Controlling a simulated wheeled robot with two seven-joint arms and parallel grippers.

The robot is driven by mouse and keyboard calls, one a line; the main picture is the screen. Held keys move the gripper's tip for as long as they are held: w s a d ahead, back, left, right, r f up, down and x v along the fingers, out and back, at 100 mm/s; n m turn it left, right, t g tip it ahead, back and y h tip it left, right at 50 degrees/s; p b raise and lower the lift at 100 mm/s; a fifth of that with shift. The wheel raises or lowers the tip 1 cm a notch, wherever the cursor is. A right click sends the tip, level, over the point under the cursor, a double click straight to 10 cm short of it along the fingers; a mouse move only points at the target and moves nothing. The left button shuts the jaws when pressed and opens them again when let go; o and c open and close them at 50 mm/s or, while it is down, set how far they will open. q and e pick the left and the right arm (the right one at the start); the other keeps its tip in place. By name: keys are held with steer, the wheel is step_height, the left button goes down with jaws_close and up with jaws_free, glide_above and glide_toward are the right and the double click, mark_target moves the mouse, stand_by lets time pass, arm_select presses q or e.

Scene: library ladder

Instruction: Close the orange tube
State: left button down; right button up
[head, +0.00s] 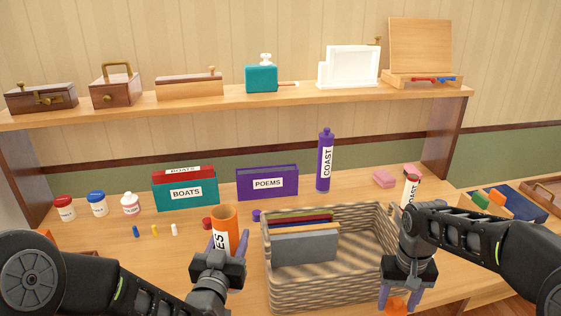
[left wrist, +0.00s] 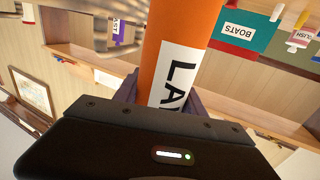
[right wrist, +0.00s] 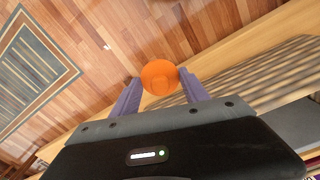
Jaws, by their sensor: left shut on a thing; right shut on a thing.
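The orange tube (head: 225,214) stands upright with its open, dark mouth facing up, left of the wicker basket. My left gripper (head: 229,250) is shut on the orange tube, whose white label also shows between the fingers in the left wrist view (left wrist: 165,50). My right gripper (head: 397,298) is shut on a round orange cap (head: 396,306) in front of the basket's right end. In the right wrist view the orange cap (right wrist: 160,77) sits between the purple fingertips, with the floor beyond. The cap and the tube are well apart.
The wicker basket (head: 290,286) with several folders stands between my grippers. A purple tube (head: 325,160), POEMS box (head: 267,183) and BOATS box (head: 185,191) stand behind. A red cap (head: 207,223) and purple cap (head: 257,215) lie near the orange tube. A white tube (head: 411,188) is partly behind my right arm.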

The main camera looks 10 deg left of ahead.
arm_select(q)
steer(key=shift+d, duration=0.1)
steer(key=s+d+m+g+h, duration=0.4)
steer(key=s+d+m+h, duration=0.4)
steer(key=h, duration=0.3)
steer(key=shift+d+h, duration=0.3)
steer(key=shift+d, duration=0.2)
steer(key=shift+f, duration=0.1)
arm_select(e)
steer(key=shift+f, duration=0.1)
